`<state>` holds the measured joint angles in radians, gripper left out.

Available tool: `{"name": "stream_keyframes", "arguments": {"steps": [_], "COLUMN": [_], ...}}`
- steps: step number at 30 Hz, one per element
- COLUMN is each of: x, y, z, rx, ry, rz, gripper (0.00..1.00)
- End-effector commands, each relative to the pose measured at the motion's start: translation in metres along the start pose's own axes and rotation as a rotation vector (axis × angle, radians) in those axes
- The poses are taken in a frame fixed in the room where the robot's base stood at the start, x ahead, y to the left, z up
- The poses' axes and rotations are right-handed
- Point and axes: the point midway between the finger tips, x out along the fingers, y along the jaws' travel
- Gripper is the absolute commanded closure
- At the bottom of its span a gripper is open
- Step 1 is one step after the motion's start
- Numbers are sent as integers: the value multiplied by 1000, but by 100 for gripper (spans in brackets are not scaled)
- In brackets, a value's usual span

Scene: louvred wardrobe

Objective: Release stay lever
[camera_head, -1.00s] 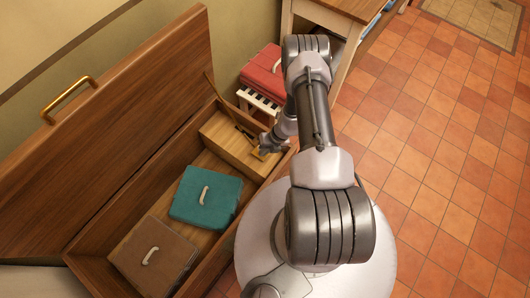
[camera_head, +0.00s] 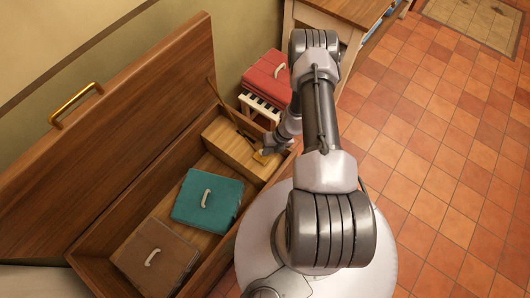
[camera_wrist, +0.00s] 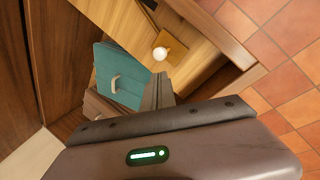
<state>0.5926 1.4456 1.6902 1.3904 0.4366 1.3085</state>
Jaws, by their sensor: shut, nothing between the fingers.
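The lid stay (camera_head: 228,108) is a thin dark bar running from the raised wooden lid down to the chest's far end. My gripper (camera_head: 268,148) is low over the chest's far right corner, close to the plate. In the wrist view, its fingers (camera_wrist: 158,88) are shut and empty, just below the knob in the picture and apparently apart from it.
The open chest (camera_head: 112,215) holds a teal case (camera_head: 215,207) and a brown case (camera_head: 170,268). Its lid (camera_head: 130,120), with a brass handle (camera_head: 75,103), stands raised at left. Tiled floor (camera_head: 430,190) is clear at right.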

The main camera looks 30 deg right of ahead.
Motion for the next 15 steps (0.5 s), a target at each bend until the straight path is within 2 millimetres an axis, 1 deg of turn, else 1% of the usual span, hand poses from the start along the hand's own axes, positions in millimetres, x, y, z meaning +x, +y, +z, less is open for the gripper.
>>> {"name": "stream_keyframes", "arguments": {"steps": [1,3,12,15], "x": [-18,-36,-109,-128], "y": [1,2,2,2], "z": [1,1,1,0], "rx": [1,1,1,1], "ry": [-3,-2,-2,-1], "rz": [-1,0,0,0], "gripper": [100,100,100,100]}}
